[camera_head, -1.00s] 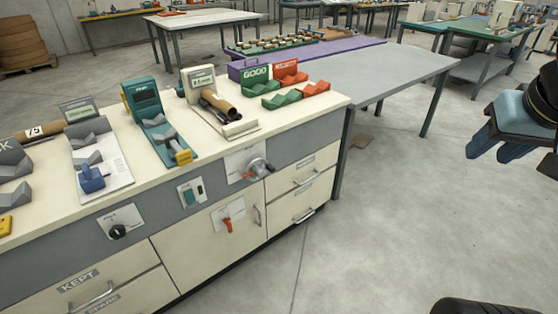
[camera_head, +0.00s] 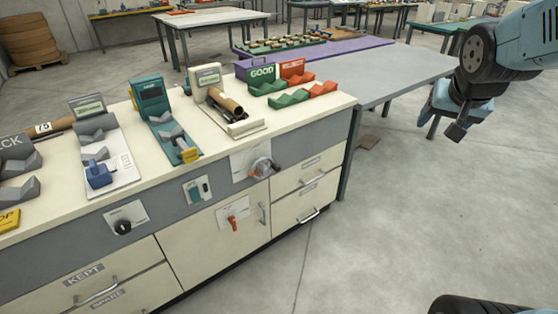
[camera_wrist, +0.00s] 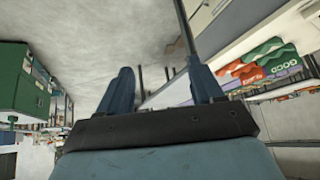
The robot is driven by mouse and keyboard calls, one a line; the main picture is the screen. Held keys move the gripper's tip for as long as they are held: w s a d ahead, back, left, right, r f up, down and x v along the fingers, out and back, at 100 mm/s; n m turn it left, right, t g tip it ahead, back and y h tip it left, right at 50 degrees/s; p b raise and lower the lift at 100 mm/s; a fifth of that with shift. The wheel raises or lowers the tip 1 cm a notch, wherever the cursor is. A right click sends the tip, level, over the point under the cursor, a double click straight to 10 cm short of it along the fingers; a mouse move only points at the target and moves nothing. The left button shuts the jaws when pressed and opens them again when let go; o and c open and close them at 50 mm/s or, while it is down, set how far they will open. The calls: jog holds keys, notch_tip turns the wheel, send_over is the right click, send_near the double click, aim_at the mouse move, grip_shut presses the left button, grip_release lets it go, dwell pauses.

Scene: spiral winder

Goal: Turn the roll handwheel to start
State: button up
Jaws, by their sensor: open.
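A grey handwheel (camera_head: 263,167) with a crank handle sits on a pale plate on the cabinet's front, near the upper right of that front. I take it for the roll handwheel; its label is too small to read. My gripper (camera_head: 448,128) hangs in the air well to the right of it, apart from the cabinet. In the wrist view my gripper (camera_wrist: 164,85) shows two blue fingers spread apart with nothing between them. The handwheel cannot be made out in the wrist view.
A red lever (camera_head: 233,223), a black knob (camera_head: 122,227) and a switch plate (camera_head: 197,190) are also on the cabinet front. Drawer handles (camera_head: 308,215) jut out. A grey table (camera_head: 385,78) stands behind my gripper.

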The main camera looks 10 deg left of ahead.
jog(key=w+a+f+m+y, duration=0.1)
jog(key=w+a+f, duration=0.4)
jog(key=w+f, duration=0.45)
jog(key=m+t+y, duration=0.5)
jog(key=m+y, duration=0.8)
jog(key=m, duration=0.3)
send_near(266, 173)
jog(key=x, duration=0.8)
jog(key=shift+w+a, duration=0.2)
jog(key=shift+w, duration=0.15)
jog(key=shift+c, duration=0.2)
jog(key=c, duration=1)
jog(key=shift+f, duration=0.1)
